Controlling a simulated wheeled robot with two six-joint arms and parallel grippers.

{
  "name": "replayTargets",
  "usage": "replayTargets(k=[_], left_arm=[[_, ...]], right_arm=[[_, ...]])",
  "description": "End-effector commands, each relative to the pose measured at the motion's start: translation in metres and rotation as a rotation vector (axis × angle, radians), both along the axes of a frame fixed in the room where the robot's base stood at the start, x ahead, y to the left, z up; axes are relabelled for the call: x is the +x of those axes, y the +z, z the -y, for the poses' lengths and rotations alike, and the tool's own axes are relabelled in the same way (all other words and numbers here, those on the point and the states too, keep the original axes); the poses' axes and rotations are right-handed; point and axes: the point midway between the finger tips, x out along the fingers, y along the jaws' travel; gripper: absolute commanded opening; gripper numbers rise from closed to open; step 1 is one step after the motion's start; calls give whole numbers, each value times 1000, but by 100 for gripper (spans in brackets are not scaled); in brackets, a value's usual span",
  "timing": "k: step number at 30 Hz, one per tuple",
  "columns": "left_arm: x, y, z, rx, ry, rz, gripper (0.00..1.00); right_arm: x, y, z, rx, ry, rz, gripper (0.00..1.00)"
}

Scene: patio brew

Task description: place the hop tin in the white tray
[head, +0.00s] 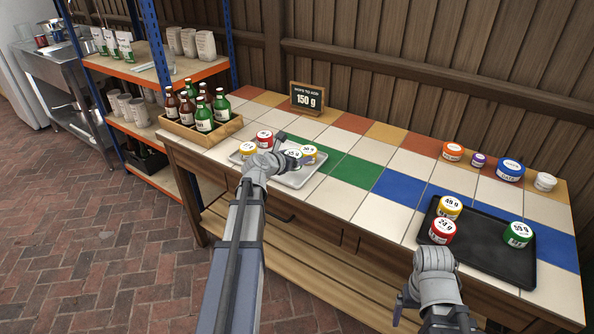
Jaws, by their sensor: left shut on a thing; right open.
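The white tray (318,168) lies on the tiled table, left of centre. In it I see a red-banded tin (265,139), a yellow-banded tin (248,149) at the left and another yellow-banded tin (309,153) at the right. My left gripper (284,153) is over the tray, shut on a white-topped hop tin (294,155); the wrist hides much of this tin, and I cannot tell whether it touches the tray. My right gripper (435,257) is open and empty, near the front edge of the black tray.
The black tray (485,252) holds yellow 48 g (449,207), red 24 g (442,230) and green 59 g (518,234) tins. Several coloured tins stand at the back right. A sign (307,98) reads 150 g. A wooden bottle crate (193,134) stands left. The middle tiles are clear.

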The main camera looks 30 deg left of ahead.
Motion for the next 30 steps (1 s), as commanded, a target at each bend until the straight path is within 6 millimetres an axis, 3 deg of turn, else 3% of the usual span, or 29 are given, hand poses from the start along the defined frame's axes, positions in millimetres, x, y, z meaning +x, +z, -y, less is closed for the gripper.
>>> replayTargets(k=[12,25,26,30], left_arm=[[0,-38,0,0,0,0,22],[0,-41,0,0,0,0,22],[0,-40,0,0,0,0,79],[0,-39,0,0,0,0,89]], right_arm=[[0,-38,0,0,0,0,90],[0,-41,0,0,0,0,90],[0,-40,0,0,0,0,90],[0,-39,0,0,0,0,90]])
